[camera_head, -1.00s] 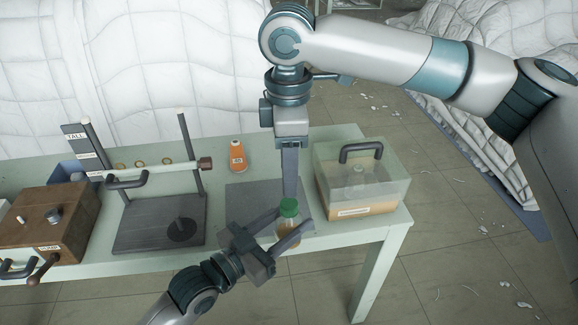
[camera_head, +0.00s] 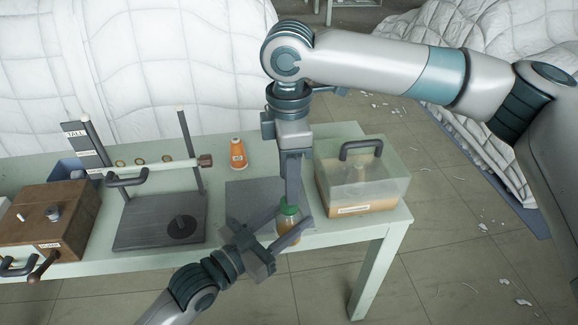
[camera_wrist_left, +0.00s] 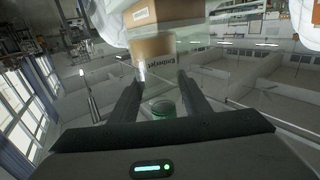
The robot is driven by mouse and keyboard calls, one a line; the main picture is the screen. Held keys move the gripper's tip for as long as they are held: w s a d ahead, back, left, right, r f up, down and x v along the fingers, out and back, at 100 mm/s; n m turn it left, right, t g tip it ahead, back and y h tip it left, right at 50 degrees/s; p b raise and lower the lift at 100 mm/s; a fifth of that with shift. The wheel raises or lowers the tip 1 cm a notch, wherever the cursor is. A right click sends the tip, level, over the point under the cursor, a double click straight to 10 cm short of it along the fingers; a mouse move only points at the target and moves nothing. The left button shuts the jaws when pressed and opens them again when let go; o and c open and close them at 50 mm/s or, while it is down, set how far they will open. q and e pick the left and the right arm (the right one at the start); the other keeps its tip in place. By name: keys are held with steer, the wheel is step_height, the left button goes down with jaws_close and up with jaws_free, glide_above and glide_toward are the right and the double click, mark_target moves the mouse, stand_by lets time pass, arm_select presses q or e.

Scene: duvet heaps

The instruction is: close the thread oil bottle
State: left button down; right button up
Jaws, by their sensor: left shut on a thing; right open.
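The bottle (camera_head: 294,238) stands upright, with a green cap (camera_head: 289,209) at its top; whether the cap is seated tightly cannot be told. My left gripper (camera_head: 288,228) is shut on the bottle from the left, below the cap. In the left wrist view the green cap (camera_wrist_left: 163,108) shows between the two fingers. My right gripper (camera_head: 291,200) points straight down from above and is open. Its fingertips are at the cap, overlapping it in the head view; contact cannot be told.
A clear-lidded box (camera_head: 385,190) with a dark handle stands close to the right. An orange thread spool (camera_head: 238,153) stands behind. A dark mat (camera_head: 243,197) lies to the left. A rack (camera_head: 145,235) and a wooden box (camera_head: 60,228) fill the table (camera_head: 225,259) farther left.

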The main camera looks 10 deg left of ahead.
steer(key=shift+f, duration=2.6)
steer(key=c, duration=1.1)
steer(key=o, duration=1.3)
steer(key=shift+c, duration=0.2)
steer(key=shift+r, duration=0.15)
step_height(320, 180, up, 12)
steer(key=shift+w, duration=0.15)
